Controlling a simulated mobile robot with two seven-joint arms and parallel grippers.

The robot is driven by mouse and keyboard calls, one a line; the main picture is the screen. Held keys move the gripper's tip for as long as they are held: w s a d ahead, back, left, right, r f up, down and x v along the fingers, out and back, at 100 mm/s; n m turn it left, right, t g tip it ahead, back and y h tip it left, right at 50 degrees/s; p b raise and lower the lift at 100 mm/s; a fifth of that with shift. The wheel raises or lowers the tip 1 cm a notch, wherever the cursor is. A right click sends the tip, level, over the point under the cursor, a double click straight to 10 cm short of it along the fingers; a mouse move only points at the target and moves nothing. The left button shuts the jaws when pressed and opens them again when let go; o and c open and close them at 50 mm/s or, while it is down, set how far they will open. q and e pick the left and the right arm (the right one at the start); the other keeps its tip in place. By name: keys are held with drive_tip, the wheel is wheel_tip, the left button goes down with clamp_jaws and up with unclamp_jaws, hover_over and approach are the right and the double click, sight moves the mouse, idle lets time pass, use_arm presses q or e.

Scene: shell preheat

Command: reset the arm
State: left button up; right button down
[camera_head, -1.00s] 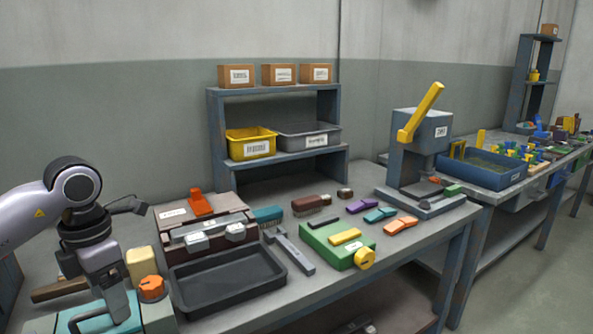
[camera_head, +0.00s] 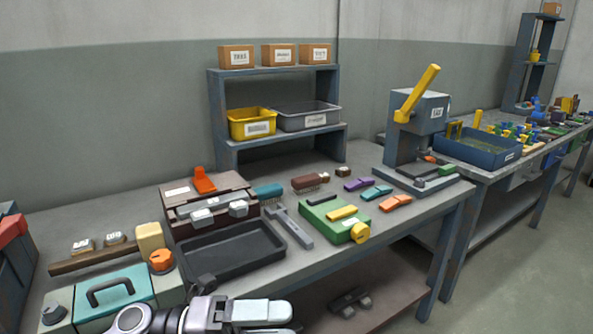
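My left arm comes in low at the bottom edge of the head view, and its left gripper (camera_head: 275,316) points right, in front of the black tray (camera_head: 283,254). I see its pale finger parts from the side and nothing held between them, but the gap is not clear. It is apart from the teal-lidded box (camera_head: 118,279) with a dark handle at the lower left. My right gripper is not in view.
A green block fixture (camera_head: 318,219), a grey tool (camera_head: 291,228), brushes and coloured clips lie to the right. A lever press (camera_head: 410,140) stands farther back. An orange knob (camera_head: 161,261) is beside the teal box.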

use_arm(q)
drive_tip(key=w+a+f+n+t+y+p, duration=0.1)
drive_tip(key=a+f+n+t+y, duration=0.55)
drive_tip(key=n, duration=0.65)
drive_tip(key=w+a+f+n+t+y+p, duration=0.1)
drive_tip(key=w+a+f+n+t+y, duration=0.15)
drive_tip(key=n+t, duration=0.9)
drive_tip(key=s+a+f+n+g+y, duration=0.3)
drive_tip(key=s+a+f+n+g, duration=0.1)
drive_tip(key=s+f, duration=0.3)
drive_tip(key=s+a+f+n+g+y, duration=0.3)
drive_tip(key=s+a+f+n+y, duration=0.1)
drive_tip(key=s+f+n, duration=0.3)
wheel_tip(320, 180, down, 3)
drive_tip(key=shift+r+g+y, duration=0.2)
drive_tip(key=shift+g+y, duration=0.1)
drive_tip(key=shift+g, duration=0.1)
drive_tip(key=shift+s, duration=0.1)
